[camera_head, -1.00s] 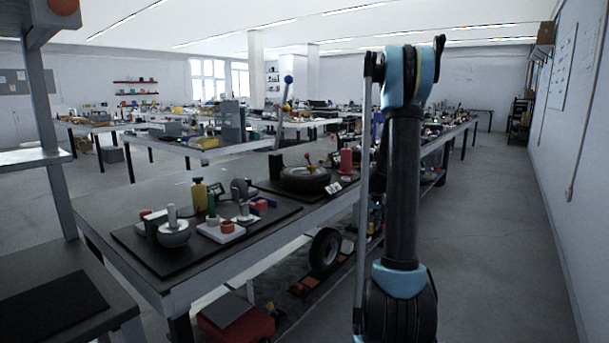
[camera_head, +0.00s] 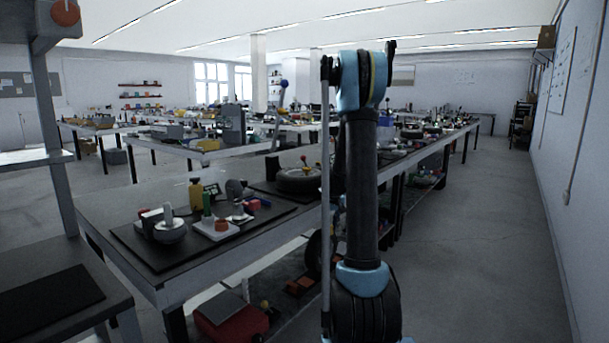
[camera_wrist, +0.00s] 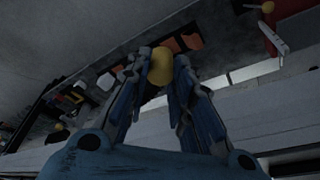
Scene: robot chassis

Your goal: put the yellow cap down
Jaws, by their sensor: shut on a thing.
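The yellow cap (camera_wrist: 161,66) shows in the wrist view as a small rounded yellow piece between my fingertips. My gripper (camera_wrist: 161,60) is shut on it, with one finger on each side. Dark floor or low shelf surface and orange pieces (camera_wrist: 191,42) lie beyond the cap in that view; I cannot tell how far below. In the head view my upright arm stands in front of the long workbench (camera_head: 245,244), and my gripper and the cap are not visible there.
The bench holds a black mat (camera_head: 150,256) with a yellow bottle (camera_head: 196,195) and small parts, and a tire (camera_head: 298,180) further back. A red toolbox (camera_head: 232,322) sits low under the front edge. A side table (camera_head: 60,320) stands at left. The right aisle floor (camera_head: 480,260) is clear.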

